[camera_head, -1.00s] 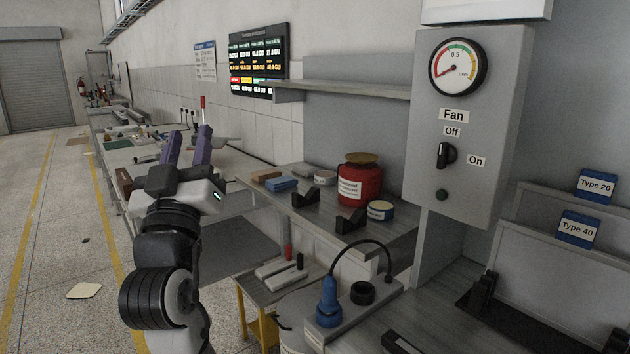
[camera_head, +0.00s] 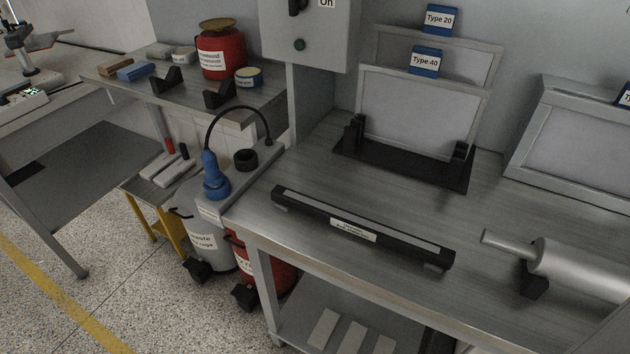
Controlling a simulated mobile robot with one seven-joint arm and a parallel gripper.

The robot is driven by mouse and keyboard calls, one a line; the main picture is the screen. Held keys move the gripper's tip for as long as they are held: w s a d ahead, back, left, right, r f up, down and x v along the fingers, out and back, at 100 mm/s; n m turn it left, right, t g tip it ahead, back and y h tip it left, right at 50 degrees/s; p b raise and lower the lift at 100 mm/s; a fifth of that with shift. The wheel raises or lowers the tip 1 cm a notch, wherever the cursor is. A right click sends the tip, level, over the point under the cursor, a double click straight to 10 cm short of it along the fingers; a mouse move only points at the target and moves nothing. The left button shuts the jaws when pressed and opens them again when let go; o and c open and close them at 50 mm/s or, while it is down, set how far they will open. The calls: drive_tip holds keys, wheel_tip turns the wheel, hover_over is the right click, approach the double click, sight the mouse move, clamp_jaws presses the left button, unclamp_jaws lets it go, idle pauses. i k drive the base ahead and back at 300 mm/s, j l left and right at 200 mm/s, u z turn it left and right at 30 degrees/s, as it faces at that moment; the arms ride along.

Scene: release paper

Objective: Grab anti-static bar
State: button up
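The anti-static bar (camera_head: 405,247) is a long dark bar with a grey top strip and a white label on its front. It lies near the front edge of the metal workbench (camera_head: 400,312), slanting down to the right. Nothing is touching it from above. My gripper is not in view.
A black rack with framed panels (camera_head: 415,120) stands behind the bar. A silver roller (camera_head: 590,268) lies to the right. A blue plug device with a cable (camera_head: 213,178) stands left of the bench. Bench surface around the bar is mostly clear.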

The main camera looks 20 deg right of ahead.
sight(437, 258)
drive_tip(key=l+z, duration=0.2)
drive_tip(key=z, duration=0.15)
drive_tip(key=l+z, duration=0.15)
drive_tip(key=z, duration=0.2)
drive_tip(key=l+z, duration=0.2)
drive_tip(key=z, duration=0.15)
drive_tip(key=i+j, duration=0.05)
